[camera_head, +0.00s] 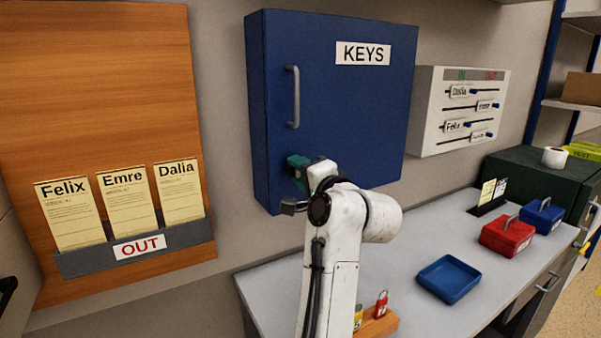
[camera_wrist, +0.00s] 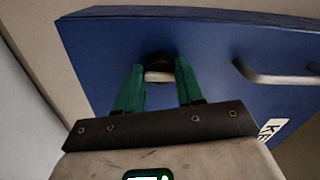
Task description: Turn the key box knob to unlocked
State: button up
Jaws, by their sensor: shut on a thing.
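The blue key box (camera_head: 340,100) hangs on the wall with a KEYS label and a grey bar handle (camera_head: 293,97); its door looks closed. My gripper (camera_head: 296,166) is at the lower left of the door. In the wrist view its two green fingers (camera_wrist: 159,72) are shut on the key box knob (camera_wrist: 158,76), one on each side. The knob shows a pale face and a dark surround. In the head view my gripper and arm hide the knob. I cannot read any lock marking or tell the knob's setting.
A wooden board (camera_head: 95,90) with named cards and an OUT holder (camera_head: 140,249) is at left. A white IN/OUT board (camera_head: 462,108) hangs at right. Below, the desk (camera_head: 400,255) carries a blue tray (camera_head: 448,279), a red box (camera_head: 507,236) and a small red padlock (camera_head: 381,304).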

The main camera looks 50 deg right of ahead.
jog(key=o, duration=1)
jog(key=b+v, duration=0.1)
jog(key=v, duration=0.9)
jog(key=shift+s+a+b, duration=0.1)
jog(key=shift+s+b, duration=0.3)
